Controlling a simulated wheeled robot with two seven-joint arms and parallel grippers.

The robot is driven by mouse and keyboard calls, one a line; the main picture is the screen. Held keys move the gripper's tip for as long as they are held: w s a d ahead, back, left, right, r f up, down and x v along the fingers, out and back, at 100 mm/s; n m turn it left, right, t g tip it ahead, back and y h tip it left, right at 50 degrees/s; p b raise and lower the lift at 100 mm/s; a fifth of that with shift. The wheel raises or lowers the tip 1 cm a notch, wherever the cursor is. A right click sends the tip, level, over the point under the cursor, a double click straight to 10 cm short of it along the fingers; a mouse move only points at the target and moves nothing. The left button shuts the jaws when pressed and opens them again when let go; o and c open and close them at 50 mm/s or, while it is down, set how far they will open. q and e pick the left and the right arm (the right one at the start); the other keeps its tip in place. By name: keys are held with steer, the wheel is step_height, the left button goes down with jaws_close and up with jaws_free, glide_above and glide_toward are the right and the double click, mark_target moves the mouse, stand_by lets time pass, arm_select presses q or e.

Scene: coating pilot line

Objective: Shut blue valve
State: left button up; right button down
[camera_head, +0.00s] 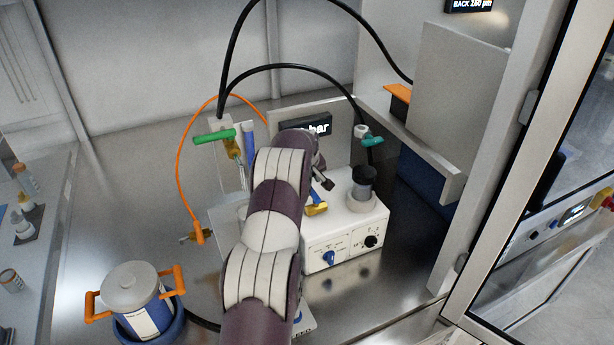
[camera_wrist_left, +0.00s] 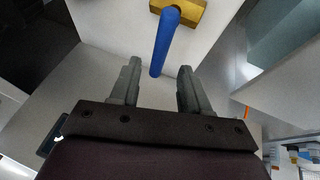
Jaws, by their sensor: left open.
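The blue valve has a brass body (camera_head: 316,209) and a blue lever (camera_head: 312,194) on the white box, partly hidden by my left arm in the head view. In the left wrist view the brass body (camera_wrist_left: 182,10) is at the top and the blue lever (camera_wrist_left: 166,42) points down toward my fingers. My left gripper (camera_head: 325,182) is mostly hidden by its own arm in the head view. In the left wrist view my left gripper (camera_wrist_left: 159,68) is open, with the lever's free end between its fingertips and a gap on each side. My right gripper is not in view.
A green-handled valve (camera_head: 214,137) and an upright blue bar (camera_head: 248,145) stand left of my arm. A teal handle (camera_head: 371,141) and dark knob (camera_head: 363,177) are to the right. A lidded pot (camera_head: 130,285) stands front left. Black hoses (camera_head: 290,67) arch overhead.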

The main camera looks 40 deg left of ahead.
arm_select(q)
steer(key=b+v, duration=0.2)
steer(key=v, duration=0.6)
steer(key=shift+s+r+b, duration=0.15)
steer(key=shift+r+b, duration=0.15)
steer(key=shift+d, duration=0.1)
steer(key=s+d+f+m+g+h+b, duration=0.1)
steer(key=s+d+f+m+g+h, duration=0.1)
steer(key=s+d+f+m, duration=0.6)
steer(key=s+d+f+m+b, duration=0.2)
steer(key=s+d, duration=0.7)
steer(key=d, duration=0.2)
steer(key=s+d+f+m+g+b, duration=0.1)
steer(key=s+d+f+m+b, duration=0.1)
steer(key=s+d, duration=0.8)
steer(key=d+m, duration=0.1)
steer(key=d, duration=0.1)
steer(key=shift+d+m+h, duration=0.25)
steer(key=shift+m+h, duration=0.05)
steer(key=shift+h, duration=0.1)
